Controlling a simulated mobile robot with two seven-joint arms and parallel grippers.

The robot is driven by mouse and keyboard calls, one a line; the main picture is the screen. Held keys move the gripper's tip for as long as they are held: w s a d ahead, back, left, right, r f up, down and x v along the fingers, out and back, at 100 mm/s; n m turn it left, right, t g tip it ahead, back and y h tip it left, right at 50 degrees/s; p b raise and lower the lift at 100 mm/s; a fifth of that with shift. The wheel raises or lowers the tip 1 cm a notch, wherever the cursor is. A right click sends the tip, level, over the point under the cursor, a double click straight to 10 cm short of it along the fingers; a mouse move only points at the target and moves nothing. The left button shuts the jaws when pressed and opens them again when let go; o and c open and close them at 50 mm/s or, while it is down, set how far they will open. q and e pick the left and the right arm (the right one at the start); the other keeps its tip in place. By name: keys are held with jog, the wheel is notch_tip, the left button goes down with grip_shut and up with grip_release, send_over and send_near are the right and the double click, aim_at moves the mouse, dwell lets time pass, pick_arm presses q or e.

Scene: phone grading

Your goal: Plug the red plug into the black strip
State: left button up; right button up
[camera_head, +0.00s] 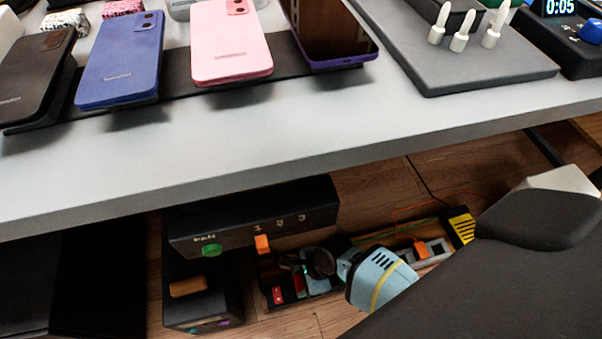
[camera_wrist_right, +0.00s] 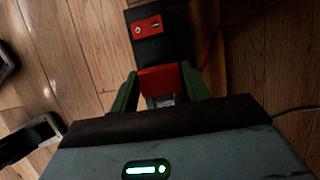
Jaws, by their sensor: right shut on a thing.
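My right gripper (camera_wrist_right: 160,76) is shut on the red plug (camera_wrist_right: 163,79), which sits between its two green fingers in the right wrist view. The black strip (camera_wrist_right: 151,50) lies just beyond the plug, with a red socket face (camera_wrist_right: 147,28) at its far end in that view. I cannot tell whether plug and strip touch. In the head view my right gripper (camera_head: 299,270) is low under the table, over the black strip (camera_head: 266,281). The red socket face (camera_head: 278,296) shows at the strip's near left end. The gripper partly hides the plug. My left gripper is not in view.
A black box (camera_head: 290,205) with a green button and an orange switch stands behind the strip. A grey strip (camera_head: 437,250) with an orange plug (camera_head: 421,249) lies to the right. The grey table (camera_head: 300,130) overhangs this space and carries several phones. Wooden floor shows around.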

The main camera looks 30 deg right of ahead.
jog(key=shift+f+b, duration=0.3)
jog(key=shift+f, duration=0.35)
dwell(0.4)
jog(key=shift+s+f+b, duration=0.1)
jog(key=shift+f+b, duration=0.25)
jog(key=shift+f, duration=0.25)
jog(key=o, duration=1.2)
jog(key=shift+r, duration=0.1)
jog(key=p+v, duration=0.4)
jog(key=v, duration=0.3)
jog(key=shift+p, duration=0.35)
jog(key=shift+d+r, duration=0.2)
jog(key=shift+r, duration=0.05)
